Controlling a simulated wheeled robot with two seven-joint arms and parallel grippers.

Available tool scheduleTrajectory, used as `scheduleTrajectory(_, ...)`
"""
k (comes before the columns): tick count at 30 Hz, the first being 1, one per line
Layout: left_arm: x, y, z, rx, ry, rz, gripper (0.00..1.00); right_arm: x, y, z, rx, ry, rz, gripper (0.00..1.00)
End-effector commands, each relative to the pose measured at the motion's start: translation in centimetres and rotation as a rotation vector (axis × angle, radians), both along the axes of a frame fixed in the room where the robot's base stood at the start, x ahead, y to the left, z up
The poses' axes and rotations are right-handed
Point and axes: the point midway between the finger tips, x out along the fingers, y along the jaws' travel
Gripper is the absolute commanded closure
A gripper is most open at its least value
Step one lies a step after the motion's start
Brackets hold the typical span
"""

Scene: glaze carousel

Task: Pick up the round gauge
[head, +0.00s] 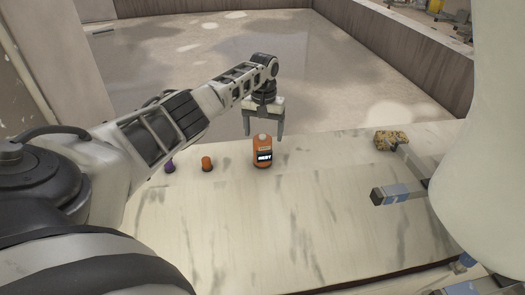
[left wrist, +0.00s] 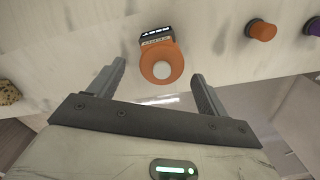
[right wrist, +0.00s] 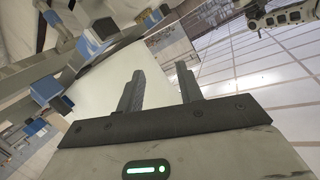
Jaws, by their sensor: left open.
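An orange round-bodied device with a dark lettered display and a pale knob on top stands upright on the pale table; it looks like the round gauge (head: 263,156). In the left wrist view the gauge (left wrist: 165,62) shows from above, its round top between the fingertips' lines. My left gripper (head: 263,131) points down, open and empty, just above and behind the gauge, with no clear contact. My right gripper (right wrist: 160,85) shows in the right wrist view, its fingers apart with nothing between them.
An orange-topped knob (head: 206,163) and a purple one (head: 169,166) stand left of the gauge. A yellow patterned object (head: 390,140) and a grey-and-blue fixture (head: 392,193) are at the right. The table (head: 290,225) in front of the gauge is clear.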

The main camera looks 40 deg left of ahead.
Motion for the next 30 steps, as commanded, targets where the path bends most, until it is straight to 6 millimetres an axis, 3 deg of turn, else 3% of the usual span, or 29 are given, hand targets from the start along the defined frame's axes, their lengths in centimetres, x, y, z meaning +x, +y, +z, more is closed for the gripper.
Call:
scheduleTrajectory(9, -0.5, -0.1, -4.7, 0.0, 0.001, 0.0, 0.23, 0.2, 0.6, 0.5, 0.132, -0.025, 0.011, 0.64)
scheduleTrajectory(19, -0.5, -0.1, -5.1, 0.0, 0.0, -0.001, 0.23, 0.1, 0.7, 1.0, 0.158, -0.027, 0.014, 0.64)
scheduleTrajectory(20, -0.5, -0.1, -5.1, 0.001, 0.0, -0.001, 0.28, 0.1, 0.7, 1.0, 0.158, -0.027, 0.014, 0.64)
scheduleTrajectory(24, -0.5, -0.1, -5.1, 0.001, 0.0, -0.001, 0.67, 0.1, 0.7, 1.0, 0.157, -0.027, 0.014, 0.64)
scheduleTrajectory(30, -0.5, -0.1, -5.0, 0.0, -0.001, 0.0, 0.68, 0.2, 0.7, 1.0, 0.155, -0.027, 0.014, 0.64)
